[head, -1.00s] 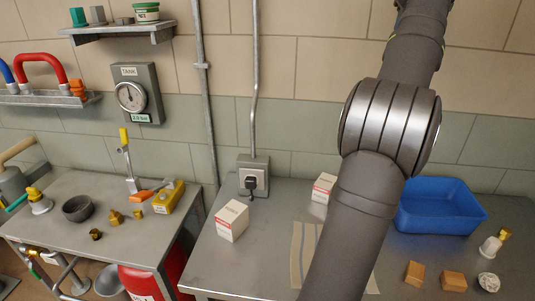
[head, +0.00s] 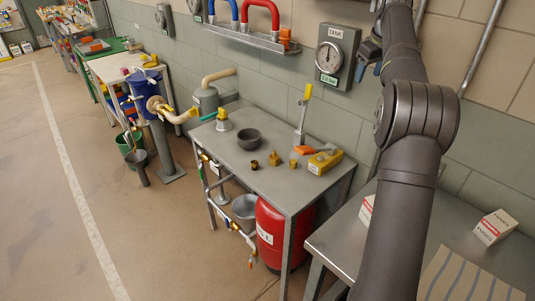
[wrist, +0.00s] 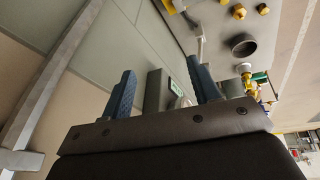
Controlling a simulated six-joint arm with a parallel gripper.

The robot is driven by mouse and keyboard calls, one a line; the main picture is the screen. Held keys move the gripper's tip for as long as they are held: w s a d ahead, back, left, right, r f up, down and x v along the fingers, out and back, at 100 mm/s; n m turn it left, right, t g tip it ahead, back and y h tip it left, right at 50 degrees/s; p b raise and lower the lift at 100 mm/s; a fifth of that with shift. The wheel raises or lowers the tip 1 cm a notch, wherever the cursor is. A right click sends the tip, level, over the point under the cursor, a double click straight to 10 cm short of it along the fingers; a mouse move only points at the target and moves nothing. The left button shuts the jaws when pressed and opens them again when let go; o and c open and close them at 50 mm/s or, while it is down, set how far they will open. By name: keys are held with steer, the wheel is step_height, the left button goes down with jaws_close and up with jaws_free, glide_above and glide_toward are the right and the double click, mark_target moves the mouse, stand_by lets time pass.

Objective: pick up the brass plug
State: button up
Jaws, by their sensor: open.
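Three small brass fittings lie on the left steel table: a dark ring-like one (head: 254,164), a taller one (head: 274,158) and a small one (head: 293,163). I cannot tell for sure which is the brass plug. Two brass pieces also show at the top of the wrist view, one (wrist: 238,11) left of the other (wrist: 263,9). My gripper (wrist: 162,85) is open and empty, its blue fingers apart. In the head view my gripper (head: 369,70) is partly visible high beside the tank gauge, well away from the fittings.
A dark bowl (head: 249,139), a yellow box-like tool (head: 325,161) and an upright yellow-handled valve (head: 303,115) stand around the fittings. The tank gauge (head: 329,57) and pipe shelf (head: 245,36) are on the wall. A red tank (head: 270,235) stands below the table.

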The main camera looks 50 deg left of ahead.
steer(key=s+a+f+n+g, duration=0.1)
steer(key=s+a+f+n, duration=0.1)
steer(key=s+a+f, duration=0.5)
steer(key=s+a+f+n+g, duration=0.1)
steer(key=s+a+f, duration=0.35)
steer(key=a, duration=0.45)
steer(key=n+h, duration=0.1)
steer(key=n, duration=0.1)
glide_above(254, 162)
steer(key=shift+g, duration=0.3)
steer(key=f, duration=2)
steer(key=shift+w+d+f, duration=0.3)
steer(key=shift+w+d, duration=0.05)
steer(key=shift+w, duration=0.05)
steer(key=shift+s+a+f, duration=0.1)
steer(key=shift+s+f, duration=0.1)
steer(key=shift+f, duration=1.35)
steer(key=shift+s+a+f, duration=0.1)
steer(key=shift+s+f, duration=0.05)
steer(key=shift+f, duration=1.35)
steer(key=c, duration=1.2)
steer(key=shift+r, duration=0.15)
